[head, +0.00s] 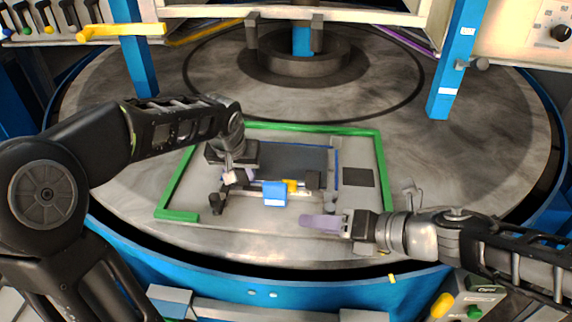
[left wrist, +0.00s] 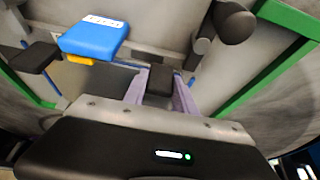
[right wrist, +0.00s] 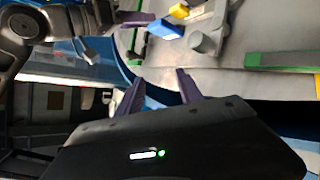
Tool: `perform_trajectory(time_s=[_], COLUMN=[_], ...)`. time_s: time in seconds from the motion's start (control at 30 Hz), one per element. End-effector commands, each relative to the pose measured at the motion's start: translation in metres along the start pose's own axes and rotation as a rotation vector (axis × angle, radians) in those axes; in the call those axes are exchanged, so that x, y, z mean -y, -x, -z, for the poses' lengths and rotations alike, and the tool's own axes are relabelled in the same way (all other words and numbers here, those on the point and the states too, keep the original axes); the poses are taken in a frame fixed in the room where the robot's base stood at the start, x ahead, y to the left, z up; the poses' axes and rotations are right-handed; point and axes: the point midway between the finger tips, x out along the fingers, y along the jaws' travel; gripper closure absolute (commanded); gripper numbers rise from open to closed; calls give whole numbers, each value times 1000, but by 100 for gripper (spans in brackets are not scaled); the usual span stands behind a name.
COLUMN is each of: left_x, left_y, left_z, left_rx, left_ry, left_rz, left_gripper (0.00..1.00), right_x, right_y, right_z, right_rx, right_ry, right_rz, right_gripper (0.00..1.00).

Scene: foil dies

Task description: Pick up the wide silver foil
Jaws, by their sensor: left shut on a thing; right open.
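I cannot make out the wide silver foil for certain in any view. A dark grey flat panel (head: 305,160) with a blue edge lies inside the green frame (head: 300,129). My left gripper (head: 250,175) is low over the fixture at the panel's near left. In the left wrist view, its purple fingers are shut on a small dark block (left wrist: 160,79). My right gripper (head: 310,221) is at the front right of the fixture, pointing left. Its purple fingers stand apart and empty in the right wrist view (right wrist: 160,85).
A blue block (head: 275,194) with a white label and a yellow piece (head: 291,185) sit between the grippers. A dark square (head: 359,177) lies at right inside the frame. Blue posts (head: 452,75) stand on the round grey table, which is mostly clear behind the frame.

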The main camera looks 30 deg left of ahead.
Motion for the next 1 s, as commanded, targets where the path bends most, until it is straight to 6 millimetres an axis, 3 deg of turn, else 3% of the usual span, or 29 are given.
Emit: perform_trajectory(time_s=[0.03, 0.1, 0.2, 0.3, 0.37, 0.47, 0.57, 0.8, 1.0], left_x=[0, 0, 0, 0, 0, 0, 0, 0, 0], left_y=[0, 0, 0, 0, 0, 0, 0, 0, 0], left_z=[1, 1, 1, 1, 1, 1, 1, 0, 0], left_rx=[-2, -2, -2, -2, -2, -2, -2, -1, -1], left_ry=[1, 1, 1, 1, 1, 0, 0, 0, 0], left_rz=[0, 0, 0, 0, -1, -1, -1, 0, 0], left_gripper=[100, 100, 100, 100, 100, 100, 100, 100, 100], right_x=[-14, -20, -10, 7, 18, 28, 26, -7, -20], right_y=[-9, -14, -12, -9, -8, -12, -19, -34, -37], right_z=[-44, -103, -170, -212, -225, -226, -209, -152, -133], right_rx=[102, 244, 392, 460, 458, 385, 246, -99, -203], right_ry=[38, 68, 79, 62, 43, 10, -14, -8, 5], right_rz=[24, 94, 238, 413, 521, 684, 806, 902, 902], right_gripper=[56, 56, 56, 56, 56, 56, 56, 56, 56])
